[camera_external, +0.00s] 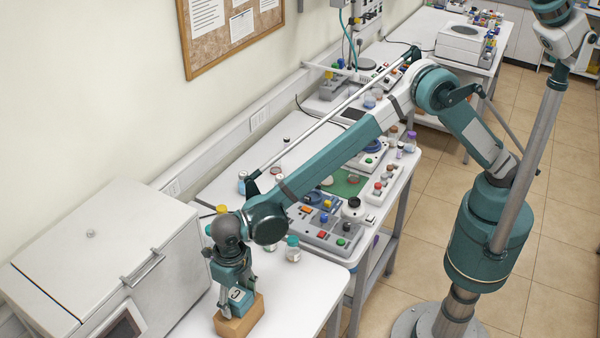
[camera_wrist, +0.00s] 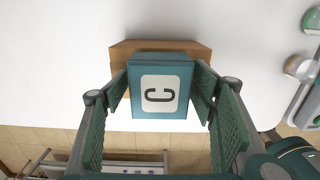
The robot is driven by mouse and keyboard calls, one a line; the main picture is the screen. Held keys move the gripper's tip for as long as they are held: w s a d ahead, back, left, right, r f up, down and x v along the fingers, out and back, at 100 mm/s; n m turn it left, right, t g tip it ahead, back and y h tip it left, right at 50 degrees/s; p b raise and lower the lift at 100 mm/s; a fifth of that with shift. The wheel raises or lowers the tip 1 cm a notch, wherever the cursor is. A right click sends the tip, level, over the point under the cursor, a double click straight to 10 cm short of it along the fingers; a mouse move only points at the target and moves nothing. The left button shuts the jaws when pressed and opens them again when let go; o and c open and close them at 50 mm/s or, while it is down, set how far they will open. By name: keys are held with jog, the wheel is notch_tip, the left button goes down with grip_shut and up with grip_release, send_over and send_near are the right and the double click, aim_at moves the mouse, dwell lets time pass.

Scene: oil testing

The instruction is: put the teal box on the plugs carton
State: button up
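Whether the box rests fully on the carton is hard to tell. The carton's lettering is not visible.
The carton stands on a white bench (camera_external: 290,300) near its front edge. A large white appliance (camera_external: 110,250) stands close on the left. A capped jar (camera_external: 293,250) and a control panel with coloured buttons (camera_external: 330,230) stand farther back. Bare bench lies right of the carton.

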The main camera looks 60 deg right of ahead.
aim_at(236, 294)
jog(key=shift+r, duration=0.2)
notch_tip(236, 294, up, 12)
jog(key=shift+s+f, duration=0.1)
dwell(0.7)
dwell(0.5)
dwell(0.4)
